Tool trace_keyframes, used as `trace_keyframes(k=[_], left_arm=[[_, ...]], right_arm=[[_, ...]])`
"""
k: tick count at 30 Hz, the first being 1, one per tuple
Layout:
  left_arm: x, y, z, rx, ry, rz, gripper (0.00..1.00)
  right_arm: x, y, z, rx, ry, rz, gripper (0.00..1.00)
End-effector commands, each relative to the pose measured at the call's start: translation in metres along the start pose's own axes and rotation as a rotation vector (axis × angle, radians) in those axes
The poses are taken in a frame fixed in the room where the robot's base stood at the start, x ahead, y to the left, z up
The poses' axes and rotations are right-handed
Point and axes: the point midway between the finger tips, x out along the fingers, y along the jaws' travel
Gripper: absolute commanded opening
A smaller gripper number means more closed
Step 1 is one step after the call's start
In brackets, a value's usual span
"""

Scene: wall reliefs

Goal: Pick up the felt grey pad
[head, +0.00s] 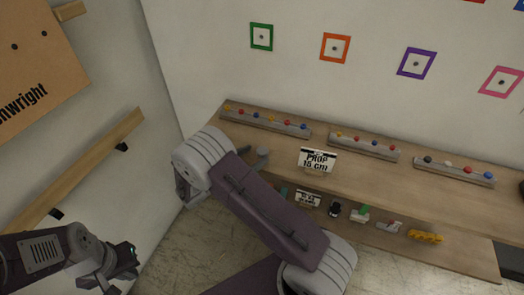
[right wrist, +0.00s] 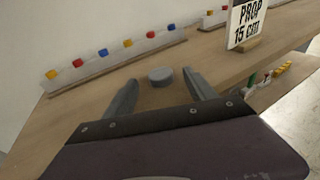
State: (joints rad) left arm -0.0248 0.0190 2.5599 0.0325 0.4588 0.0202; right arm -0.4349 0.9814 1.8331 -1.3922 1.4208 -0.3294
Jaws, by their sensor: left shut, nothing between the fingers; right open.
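The felt grey pad (right wrist: 160,75) is a small, low, round grey disc on the wooden shelf. In the right wrist view it lies just beyond and between the fingertips of my right gripper (right wrist: 157,82), which is open and empty. In the head view the pad (head: 263,152) shows as a small grey shape beside my right arm, left of the sign. My right arm hides most of the right gripper there. My left gripper (head: 128,262) is at the lower left of the head view, shut and empty, away from the shelf.
The PROP 15 CM sign (head: 317,159) stands right of the pad. A rail with coloured knobs (head: 265,121) lies behind it, with more rails to the right. Small items, including a yellow one (head: 425,237), sit on a lower shelf. A wooden handrail (head: 85,170) runs along the left wall.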

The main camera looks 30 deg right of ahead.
Motion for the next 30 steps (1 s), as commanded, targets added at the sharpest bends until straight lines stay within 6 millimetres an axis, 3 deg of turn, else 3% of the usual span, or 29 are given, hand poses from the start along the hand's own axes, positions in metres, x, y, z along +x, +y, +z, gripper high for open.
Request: trace_keyframes(k=[4, 11, 18, 30], left_arm=[[-0.003, 0.000, 0.000, 0.000, 0.000, 0.000, 0.00], [-0.003, 0.000, 0.000, 0.000, 0.000, 0.000, 0.00], [-0.003, 0.000, 0.000, 0.000, 0.000, 0.000, 0.00], [-0.003, 0.000, 0.000, 0.000, 0.000, 0.000, 0.00]], right_arm=[[0.021, 0.000, 0.001, 0.000, 0.001, -0.002, 0.65], [0.023, 0.000, 0.000, 0.001, 0.001, 0.000, 0.65], [0.023, 0.000, 0.000, 0.001, 0.001, 0.000, 0.01], [0.022, 0.001, 0.006, 0.002, 0.001, 0.001, 0.00]])
